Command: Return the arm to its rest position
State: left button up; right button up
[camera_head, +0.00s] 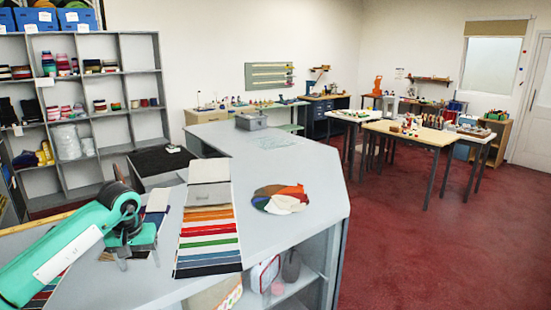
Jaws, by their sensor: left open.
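My left arm reaches in from the lower left, teal and black. My left gripper (127,255) points down over the left end of the grey counter (285,215). It is open, and I see nothing held in it. It sits left of a long row of colored fabric swatches (209,228), apart from it in the picture. Other swatches (157,204) lie partly hidden behind the gripper and arm. My right gripper is not in view.
A round multicolored swatch fan (281,198) lies on the counter, right of the swatch row. A grey bin (251,121) stands at the counter's far end. Shelves (140,90) stand at the left. Worktables (415,135) stand at the back right. The red floor at right is open.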

pick_arm(q)
jog(key=d+f+n+h, duration=1.3)
jog(key=d+f+n, duration=0.35)
jog(key=f, duration=0.35)
jog(key=s+a+f+n+t+y, duration=0.1)
jog(key=s+f+n+t, duration=0.1)
jog(key=f+n+t, duration=0.55)
jog(key=s+a+f+n+t+y, duration=0.1)
jog(key=s+f+n+t, duration=0.1)
jog(key=f+n, duration=1)
jog(key=s+a+f+n+g+y, duration=0.1)
jog(key=s+a+f+n+y, duration=0.3)
jog(key=s+f+n, duration=0.6)
jog(key=s+a+f+n+g+y, duration=0.1)
jog(key=s+a+f+n+y, duration=0.25)
jog(key=s+f+n, duration=0.75)
jog(key=s+f+n+g+y, duration=0.1)
jog(key=s+f+n+g, duration=0.1)
jog(key=s, duration=0.9)
jog(key=s+f+n+g+y, duration=0.1)
jog(key=s+f+n+g, duration=0.2)
jog(key=s+f, duration=0.3)
jog(key=s+d+f+n+g+y, duration=0.1)
jog(key=s+f+n+g, duration=0.2)
jog(key=s, duration=1.4)
jog(key=shift+f+n, duration=0.95)
jog(key=shift+n, duration=0.15)
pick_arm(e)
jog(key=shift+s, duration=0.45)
